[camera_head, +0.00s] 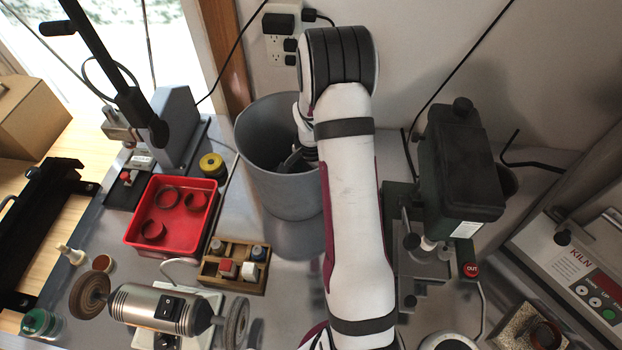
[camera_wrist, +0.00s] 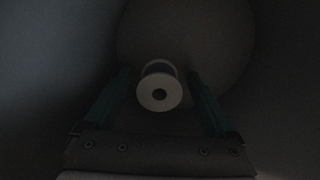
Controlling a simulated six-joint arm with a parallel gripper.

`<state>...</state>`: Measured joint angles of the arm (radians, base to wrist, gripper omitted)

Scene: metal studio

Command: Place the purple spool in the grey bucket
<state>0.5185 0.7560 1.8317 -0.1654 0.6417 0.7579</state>
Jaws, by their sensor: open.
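The grey bucket (camera_head: 277,195) stands upright on the bench against the wall. My arm reaches down into it, and my gripper (camera_head: 293,161) is inside, partly hidden by the arm and rim. In the dim wrist view, my gripper (camera_wrist: 159,76) is open, with its two green fingers apart. The spool (camera_wrist: 160,92) shows between the fingertips, its pale round flange with a dark centre hole facing the camera. A gap shows on each side of it. The purple part is barely visible. The bucket's round floor (camera_wrist: 215,35) is behind it. I cannot tell whether the spool rests on the floor.
A red tray (camera_head: 131,238) with brown rings and a wooden block holder (camera_head: 238,281) stand left of the bucket. A yellow-topped spool (camera_head: 212,164) is near its left side. A dark green machine (camera_head: 455,170) stands at right. A bench grinder (camera_head: 150,308) is at front left.

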